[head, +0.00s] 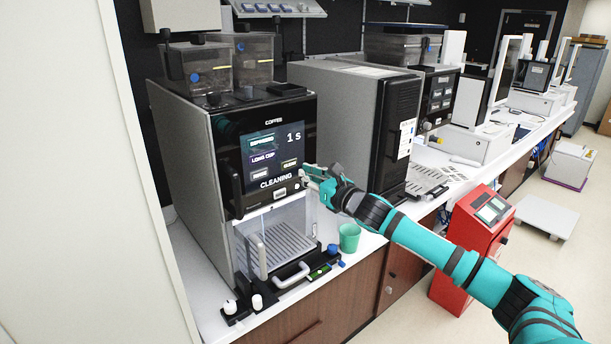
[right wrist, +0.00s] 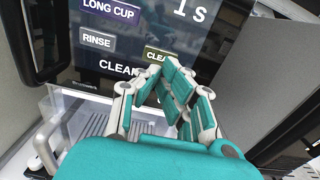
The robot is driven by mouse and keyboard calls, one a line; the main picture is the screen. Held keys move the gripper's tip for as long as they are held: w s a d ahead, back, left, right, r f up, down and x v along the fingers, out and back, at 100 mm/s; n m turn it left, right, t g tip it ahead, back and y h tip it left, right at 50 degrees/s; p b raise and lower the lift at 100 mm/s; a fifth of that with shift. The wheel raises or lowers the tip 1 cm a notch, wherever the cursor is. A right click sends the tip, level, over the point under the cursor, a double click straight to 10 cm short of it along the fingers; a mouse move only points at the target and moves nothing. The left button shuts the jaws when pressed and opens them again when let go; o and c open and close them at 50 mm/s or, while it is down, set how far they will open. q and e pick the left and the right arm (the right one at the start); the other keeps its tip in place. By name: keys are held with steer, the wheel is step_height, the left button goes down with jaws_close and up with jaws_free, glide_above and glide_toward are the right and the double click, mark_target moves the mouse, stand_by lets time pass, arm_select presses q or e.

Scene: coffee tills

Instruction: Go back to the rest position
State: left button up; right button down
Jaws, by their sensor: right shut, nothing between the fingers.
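My right gripper (head: 312,175) is at the lower right of the coffee machine's screen (head: 272,156), which reads "CLEANING" and "1 s". In the right wrist view, the right gripper (right wrist: 165,88) is shut and empty, its fingertips in front of the screen's lower edge near the "CLEAN" button (right wrist: 160,54). I cannot tell whether the fingertips touch the screen. My right arm reaches in from the lower right of the head view. My left gripper is not in view.
A green cup (head: 349,238) stands on the counter right of the drip tray (head: 280,248). A grey machine (head: 345,110) stands to the right of the coffee machine. A red unit (head: 470,245) stands on the floor beside my right arm. A white panel (head: 75,150) borders the left.

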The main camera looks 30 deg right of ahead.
stand_by(0.6)
